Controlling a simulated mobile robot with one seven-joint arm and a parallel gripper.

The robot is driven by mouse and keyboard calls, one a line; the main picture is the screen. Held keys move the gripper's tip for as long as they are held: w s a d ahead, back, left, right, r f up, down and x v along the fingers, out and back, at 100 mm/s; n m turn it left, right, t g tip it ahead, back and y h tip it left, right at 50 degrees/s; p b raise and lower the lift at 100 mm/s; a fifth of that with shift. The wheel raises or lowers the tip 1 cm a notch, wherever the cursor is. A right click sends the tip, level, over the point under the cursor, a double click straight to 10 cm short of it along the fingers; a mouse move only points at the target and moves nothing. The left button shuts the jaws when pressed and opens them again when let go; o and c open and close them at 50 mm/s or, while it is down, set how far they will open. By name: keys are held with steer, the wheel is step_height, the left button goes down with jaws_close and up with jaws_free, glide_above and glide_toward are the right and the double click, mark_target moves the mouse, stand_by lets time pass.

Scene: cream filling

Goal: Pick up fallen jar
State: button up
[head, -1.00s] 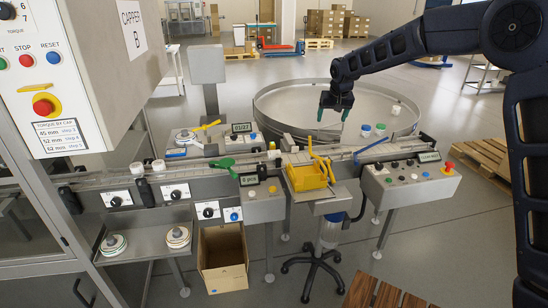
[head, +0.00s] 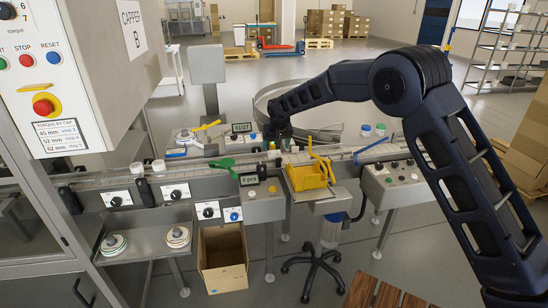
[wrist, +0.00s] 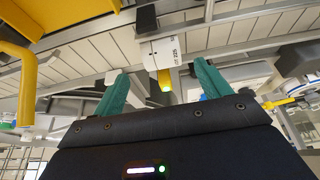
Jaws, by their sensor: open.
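My gripper (head: 279,132) is over the middle of the conveyor line, at the near edge of the round table. In the wrist view my gripper (wrist: 161,72) shows two teal fingers spread apart with nothing held between them. Beyond the fingertips is a white body with printed marks (wrist: 172,50) and a glowing yellow tip; it looks like a sensor. Two small white jars (head: 140,169) (head: 158,166) sit on the conveyor (head: 105,178) at the left. I cannot make out a jar lying on its side; my arm may hide it.
A yellow bin (head: 307,177) and its yellow handle stand just right of my gripper. A green paddle (head: 222,163) and a small display (head: 241,128) are close by. Blue-lidded and green-lidded containers (head: 380,129) (head: 366,130) are behind the conveyor. An open cardboard box (head: 222,260) is below.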

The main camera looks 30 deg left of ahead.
mark_target(274, 151)
steer(key=shift+x, duration=3.35)
steer(key=shift+s+a, duration=0.1)
steer(key=shift+a, duration=0.05)
steer(key=c, duration=1.1)
